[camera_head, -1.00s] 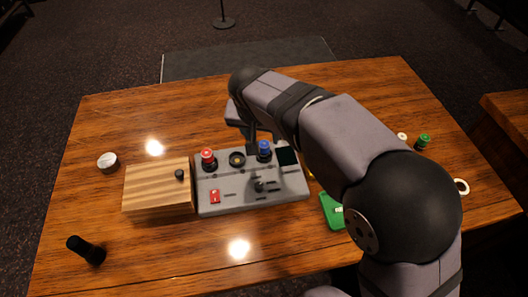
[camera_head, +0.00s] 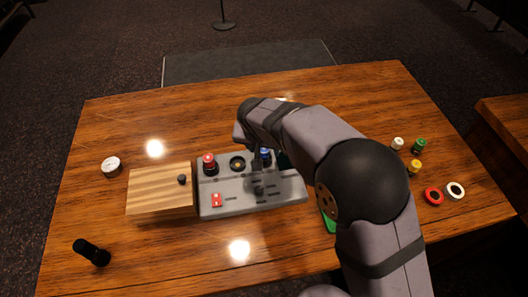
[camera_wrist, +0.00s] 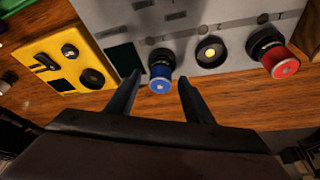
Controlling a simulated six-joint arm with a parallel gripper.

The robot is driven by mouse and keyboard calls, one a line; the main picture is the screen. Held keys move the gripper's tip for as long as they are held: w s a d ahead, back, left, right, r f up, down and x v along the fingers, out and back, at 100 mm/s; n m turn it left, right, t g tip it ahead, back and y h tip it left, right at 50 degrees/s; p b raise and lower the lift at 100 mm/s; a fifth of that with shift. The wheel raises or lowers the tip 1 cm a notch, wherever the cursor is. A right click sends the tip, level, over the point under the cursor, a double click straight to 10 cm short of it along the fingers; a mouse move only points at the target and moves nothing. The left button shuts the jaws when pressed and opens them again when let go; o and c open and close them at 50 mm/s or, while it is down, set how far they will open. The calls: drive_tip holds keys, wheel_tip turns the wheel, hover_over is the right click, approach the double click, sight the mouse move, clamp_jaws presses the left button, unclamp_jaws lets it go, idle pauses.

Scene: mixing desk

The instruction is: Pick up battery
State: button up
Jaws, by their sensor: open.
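I cannot pick out a battery for certain in either view. My gripper (camera_wrist: 160,76) is open, its two black fingers pointing at the control panel (camera_wrist: 205,30). A blue-capped knob (camera_wrist: 161,74) on the panel shows between the fingertips, with no visible grip on it. In the head view the blue knob (camera_head: 265,153) is partly covered by my arm, and my fingers are hard to make out there. A black cylinder (camera_head: 92,252) lies at the table's front left; I cannot tell what it is.
A red knob (camera_wrist: 279,62) and a round black socket (camera_wrist: 210,51) sit beside the blue one. A yellow device (camera_wrist: 60,60) lies beside the panel. A wooden block (camera_head: 158,190) adjoins it. Several small caps and rings, including a green one (camera_head: 419,145), stand at right. The left table is mostly clear.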

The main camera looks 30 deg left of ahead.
clamp_jaws()
drive_tip(key=shift+r, duration=0.15)
wheel_tip(320, 180, up, 10)
drive_tip(key=shift+f+b, duration=0.1)
drive_tip(key=shift+b, duration=0.8)
